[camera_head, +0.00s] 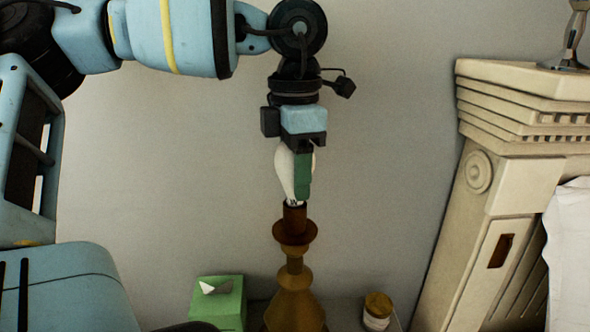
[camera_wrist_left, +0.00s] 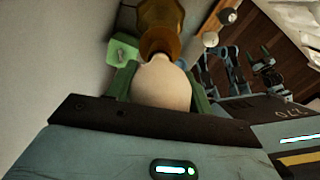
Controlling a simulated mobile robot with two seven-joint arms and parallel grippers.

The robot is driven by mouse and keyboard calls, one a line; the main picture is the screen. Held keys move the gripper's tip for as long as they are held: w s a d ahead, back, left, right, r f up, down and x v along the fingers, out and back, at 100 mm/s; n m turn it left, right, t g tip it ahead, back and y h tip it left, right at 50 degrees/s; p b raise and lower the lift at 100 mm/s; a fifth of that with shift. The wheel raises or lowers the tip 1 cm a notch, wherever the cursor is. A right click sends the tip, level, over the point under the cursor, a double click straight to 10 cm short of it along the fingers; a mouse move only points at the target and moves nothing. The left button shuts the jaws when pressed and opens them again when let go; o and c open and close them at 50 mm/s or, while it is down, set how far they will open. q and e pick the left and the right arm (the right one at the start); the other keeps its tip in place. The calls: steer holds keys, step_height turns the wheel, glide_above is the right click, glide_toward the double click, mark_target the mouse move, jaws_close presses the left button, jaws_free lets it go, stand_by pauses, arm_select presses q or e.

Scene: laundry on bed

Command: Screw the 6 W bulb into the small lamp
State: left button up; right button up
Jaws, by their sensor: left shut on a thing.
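My left gripper (camera_head: 303,172) points straight down and is shut on a white bulb (camera_head: 285,172). The bulb's metal base points down at the dark socket of the small brown lamp (camera_head: 295,281). The base is at the socket's mouth; I cannot tell how deep it sits. In the left wrist view the bulb (camera_wrist_left: 162,85) sits between the green fingers, with the lamp (camera_wrist_left: 160,25) beyond it. No wattage mark is legible on the bulb.
A green tissue box (camera_head: 217,300) stands left of the lamp, and a small jar with a brown lid (camera_head: 377,311) stands to its right. A plain wall is behind.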

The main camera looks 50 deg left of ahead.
arm_select(q)
steer(key=shift+m, duration=1.7)
arm_select(e)
steer(key=shift+s, duration=0.4)
arm_select(q)
steer(key=m, duration=0.3)
arm_select(e)
steer(key=shift+w, duration=0.25)
steer(key=shift+w, duration=0.15)
arm_select(q)
steer(key=shift+m, duration=0.4)
